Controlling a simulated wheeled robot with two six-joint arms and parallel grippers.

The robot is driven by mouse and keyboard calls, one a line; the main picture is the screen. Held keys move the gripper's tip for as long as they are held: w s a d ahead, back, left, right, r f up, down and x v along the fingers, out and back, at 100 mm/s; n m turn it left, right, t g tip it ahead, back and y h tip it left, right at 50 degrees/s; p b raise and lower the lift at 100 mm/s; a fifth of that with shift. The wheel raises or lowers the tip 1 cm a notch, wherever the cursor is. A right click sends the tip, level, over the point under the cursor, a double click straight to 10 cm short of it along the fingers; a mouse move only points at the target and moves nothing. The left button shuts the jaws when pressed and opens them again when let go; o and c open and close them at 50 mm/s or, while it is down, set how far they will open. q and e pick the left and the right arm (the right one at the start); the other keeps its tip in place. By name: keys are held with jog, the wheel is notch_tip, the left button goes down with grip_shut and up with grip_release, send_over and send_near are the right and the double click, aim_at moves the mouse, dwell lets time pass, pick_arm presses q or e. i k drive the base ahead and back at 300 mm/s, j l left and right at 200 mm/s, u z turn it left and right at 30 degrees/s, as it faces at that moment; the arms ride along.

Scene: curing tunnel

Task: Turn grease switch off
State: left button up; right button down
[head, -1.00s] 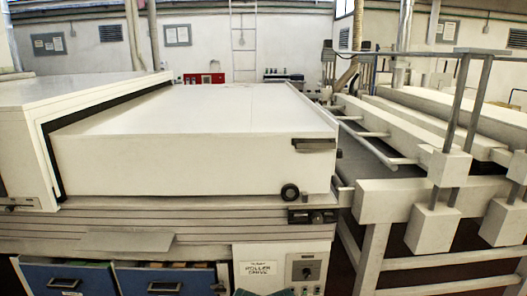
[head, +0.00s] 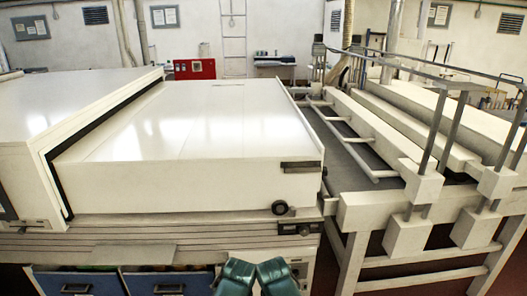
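No switch with a readable grease label shows in the head view. On the front of the white curing machine (head: 190,190) there is a round black knob (head: 280,208) near the right corner. Below it is a small dark control plate (head: 298,229) on the grey rail. A pale panel (head: 303,268) under the rail is partly hidden by my teal arm parts. My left gripper (head: 235,277) and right gripper (head: 277,277) seem to be these teal shapes at the bottom edge, close together. Their fingers cannot be made out, and nothing held is visible.
Blue drawers (head: 75,283) sit below the rail at the lower left. A white roller frame (head: 355,215) with posts stands to the right. A red box (head: 194,69) is on the back wall. Dark floor (head: 385,255) shows under the frame.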

aim_at(295, 272)
jog(key=k+j+z, duration=0.15)
jog(key=k+z, duration=0.3)
jog(key=i+l+u, duration=0.25)
jog(key=i+l, duration=0.25)
jog(key=i, duration=0.15)
jog(key=i+l+u, duration=0.25)
jog(key=i+l, duration=0.35)
